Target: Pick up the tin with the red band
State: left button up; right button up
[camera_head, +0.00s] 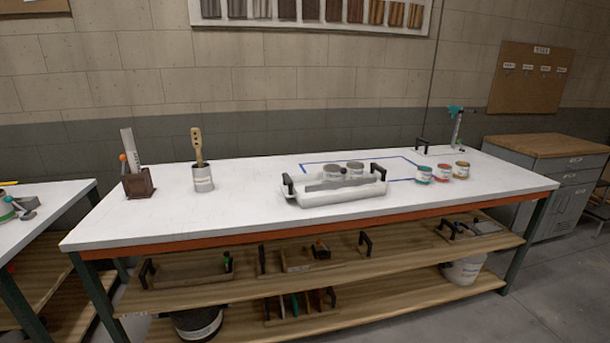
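The bands are small in this view. Neither of my grippers shows in the head view.
A white tray (335,198) with black handles holds two grey-lidded tins, left of the three tins. A can with a wooden stick (203,179) and a dark box (138,184) stand at the left. The table front is clear.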

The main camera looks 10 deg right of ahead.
aim_at(444, 173)
jog(key=k+l, duration=0.1)
jog(key=l, duration=1.1)
jog(key=k+l, duration=0.15)
jog(key=l, duration=0.5)
jog(key=k+l, duration=0.1)
jog(key=l, duration=0.5)
jog(key=k+l, duration=0.1)
jog(key=l, duration=1.1)
jog(key=k+l, duration=0.15)
jog(key=l, duration=0.45)
jog(key=k+l, duration=0.1)
jog(key=l, duration=0.55)
